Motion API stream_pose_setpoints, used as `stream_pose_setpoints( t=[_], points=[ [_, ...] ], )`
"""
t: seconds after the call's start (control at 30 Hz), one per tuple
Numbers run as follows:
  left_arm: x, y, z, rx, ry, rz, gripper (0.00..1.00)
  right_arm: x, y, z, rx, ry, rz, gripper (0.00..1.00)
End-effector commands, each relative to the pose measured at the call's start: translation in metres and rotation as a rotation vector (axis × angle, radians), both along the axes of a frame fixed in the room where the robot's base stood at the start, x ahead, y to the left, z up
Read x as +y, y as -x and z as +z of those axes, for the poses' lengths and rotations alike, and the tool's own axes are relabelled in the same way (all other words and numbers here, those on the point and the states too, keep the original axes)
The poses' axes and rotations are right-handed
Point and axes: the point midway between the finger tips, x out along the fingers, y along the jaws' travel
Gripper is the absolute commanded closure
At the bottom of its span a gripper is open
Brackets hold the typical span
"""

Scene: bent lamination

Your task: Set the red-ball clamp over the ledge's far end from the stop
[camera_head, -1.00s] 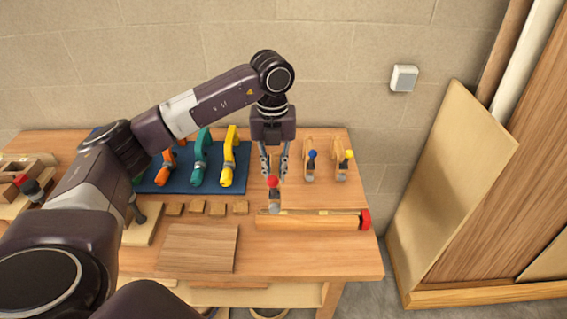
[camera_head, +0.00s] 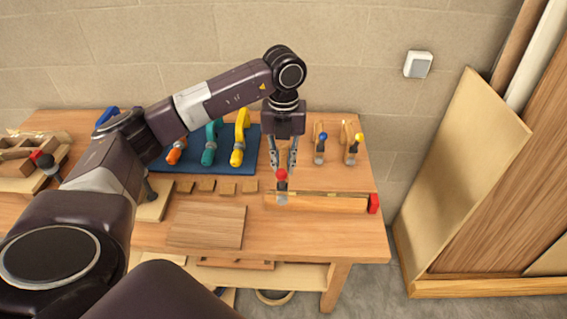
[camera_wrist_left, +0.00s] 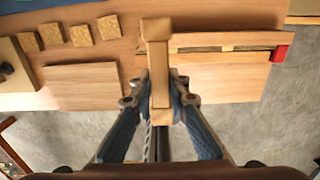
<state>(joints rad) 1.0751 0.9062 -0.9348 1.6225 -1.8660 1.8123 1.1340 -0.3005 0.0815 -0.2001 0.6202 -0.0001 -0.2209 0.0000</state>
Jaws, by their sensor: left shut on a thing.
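The red-ball clamp (camera_head: 282,187) is a small wooden clamp with a red ball and a grey foot. My left gripper (camera_head: 282,165) is shut on it, fingers pointing down. In the wrist view the clamp's wooden body (camera_wrist_left: 158,62) stands between the fingertips (camera_wrist_left: 160,100). The ledge (camera_head: 325,203) is a long wooden strip along the bench front, with the red stop (camera_head: 374,203) at its right end. The clamp is in line with the ledge's left end, the end away from the stop. I cannot tell whether it touches the ledge. My right gripper is out of view.
A blue-ball clamp (camera_head: 320,147) and a yellow-ball clamp (camera_head: 354,147) stand behind the ledge. Orange, teal and yellow clamps lie on a blue mat (camera_head: 200,181). Several small wooden blocks (camera_head: 227,188) and a flat board (camera_head: 207,228) lie left of the ledge.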

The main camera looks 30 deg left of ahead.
Motion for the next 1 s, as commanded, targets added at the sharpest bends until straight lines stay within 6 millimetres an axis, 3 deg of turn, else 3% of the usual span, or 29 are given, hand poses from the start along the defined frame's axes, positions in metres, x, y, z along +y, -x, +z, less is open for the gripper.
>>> stream_pose_setpoints(
  t=[0.47,1.0],
  points=[
    [0.0,0.0,-0.003,0.0,0.0,0.0,1.0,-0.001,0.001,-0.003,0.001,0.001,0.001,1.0],
    [0.0,0.0,-0.029,0.0,0.0,0.0,1.0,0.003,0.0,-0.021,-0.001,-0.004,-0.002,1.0]
  ],
)
